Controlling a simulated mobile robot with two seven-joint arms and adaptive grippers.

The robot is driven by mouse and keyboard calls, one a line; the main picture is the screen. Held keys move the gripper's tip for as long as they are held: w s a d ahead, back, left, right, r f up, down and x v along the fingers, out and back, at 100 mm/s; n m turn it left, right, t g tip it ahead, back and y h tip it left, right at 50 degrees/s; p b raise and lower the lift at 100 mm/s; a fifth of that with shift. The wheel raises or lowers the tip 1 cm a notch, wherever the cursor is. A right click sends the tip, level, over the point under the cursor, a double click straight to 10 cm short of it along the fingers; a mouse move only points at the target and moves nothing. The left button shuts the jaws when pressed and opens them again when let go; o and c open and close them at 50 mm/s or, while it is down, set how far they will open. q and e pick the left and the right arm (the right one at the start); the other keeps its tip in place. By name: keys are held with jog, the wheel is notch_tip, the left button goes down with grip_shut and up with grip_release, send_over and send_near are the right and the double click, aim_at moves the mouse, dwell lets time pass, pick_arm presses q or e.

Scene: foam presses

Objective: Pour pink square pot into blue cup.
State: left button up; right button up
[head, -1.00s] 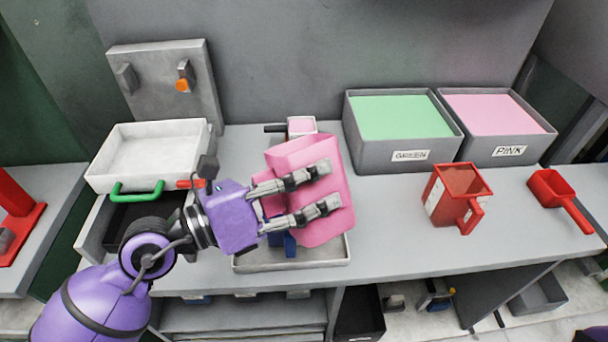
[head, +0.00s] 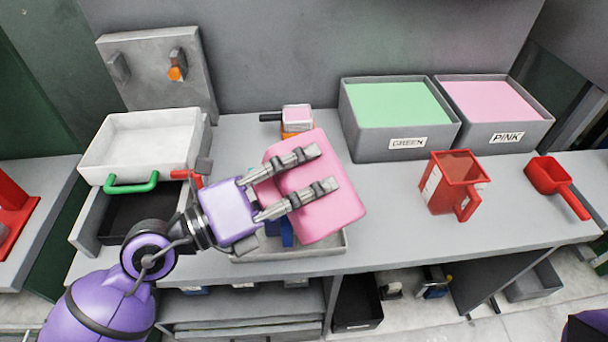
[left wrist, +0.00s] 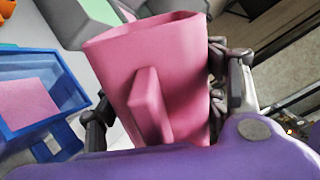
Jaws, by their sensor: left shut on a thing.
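The pink square pot (head: 322,212) is strongly tilted above the tray, seen mostly from its side and base in the head view. My left gripper (head: 321,169) is shut on it, with fingers on either side; the pot (left wrist: 165,75) and its handle also show in the left wrist view. The blue cup (head: 287,235) stands in the tray, mostly hidden behind the pot and gripper. In the left wrist view the blue cup (left wrist: 75,92) has pink material inside. The pot's inside is hidden. My right gripper is not in view.
A shallow grey tray (head: 333,249) lies under the pot. Behind stands an orange container with a pink top (head: 297,118). Bins of green (head: 390,148) and pink (head: 490,153), a red jug (head: 447,190) and a red scoop (head: 550,177) are right. A white tray (head: 140,148) is left.

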pick_arm(q)
jog(key=shift+f+n, duration=0.2)
jog(key=shift+n, duration=0.2)
jog(key=shift+w+f+n+p, duration=0.15)
jog(key=shift+f+n+p, duration=0.15)
jog(key=shift+n+p, duration=0.35)
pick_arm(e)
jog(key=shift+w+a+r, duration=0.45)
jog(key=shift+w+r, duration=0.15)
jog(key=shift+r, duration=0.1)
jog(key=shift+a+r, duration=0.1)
pick_arm(q)
jog(key=shift+f+n, duration=0.15)
jog(key=shift+n, duration=0.1)
jog(key=shift+w+a+f+n+p, duration=0.1)
jog(key=shift+f+n+p, duration=0.2)
jog(key=shift+n, duration=0.1)
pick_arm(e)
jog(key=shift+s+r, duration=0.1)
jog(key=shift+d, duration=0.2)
pick_arm(q)
jog(key=shift+f+n, duration=0.15)
jog(key=shift+n, duration=0.15)
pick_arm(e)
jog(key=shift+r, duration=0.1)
